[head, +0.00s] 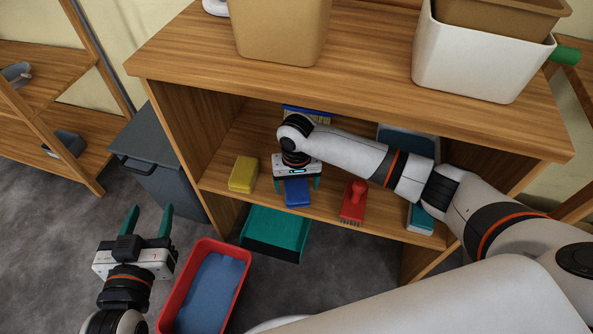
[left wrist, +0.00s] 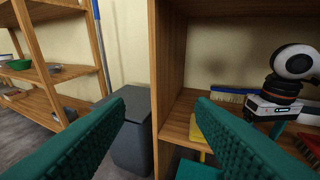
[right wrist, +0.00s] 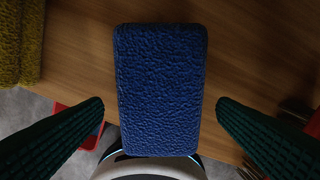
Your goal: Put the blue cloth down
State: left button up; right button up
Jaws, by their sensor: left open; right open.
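The blue cloth (head: 297,192) is a small textured block lying on the wooden shelf inside the cabinet. In the right wrist view the blue cloth (right wrist: 160,88) lies flat between my fingers, with a gap on both sides. My right gripper (head: 297,184) is open around it, not touching it in that view; its fingers also show in the right wrist view (right wrist: 160,115). My left gripper (head: 149,222) is open and empty, left of the cabinet and above the floor; its green fingers show in the left wrist view (left wrist: 160,110).
A yellow sponge-like block (head: 243,174) lies left of the cloth and a red brush (head: 353,203) right of it. A teal dustpan (head: 273,233) is below the shelf's front edge. A red tub (head: 242,254) with blue inside and a grey bin (head: 155,165) stand left.

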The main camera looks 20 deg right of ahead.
aim_at(296, 188)
notch_tip(296, 188, up, 5)
jog(key=shift+r+p, duration=0.1)
jog(key=shift+p, duration=0.85)
jog(key=shift+s+a, duration=0.1)
jog(key=s+a+n+t+y, duration=0.3)
jog(key=s+a+n+y, duration=0.15)
jog(key=s+a, duration=0.4)
pick_arm(q)
jog(key=s+a+f+g+y, duration=0.2)
jog(key=s+f+g, duration=0.3)
jog(key=f+g, duration=0.1)
jog(key=shift+a+f, duration=0.3)
jog(key=shift+f, duration=0.25)
pick_arm(e)
jog(key=s+d+r+t+h, duration=0.1)
jog(key=s+d+r+t, duration=0.2)
jog(key=d, duration=0.2)
jog(key=s+d+r+t+h, duration=0.2)
jog(key=s+d+r+t, duration=0.1)
jog(key=d, duration=0.3)
jog(key=shift+s+d, duration=0.3)
jog(key=shift+s, duration=0.4)
pick_arm(q)
jog(key=shift+s, duration=0.1)
pick_arm(e)
jog(key=shift+f, duration=0.1)
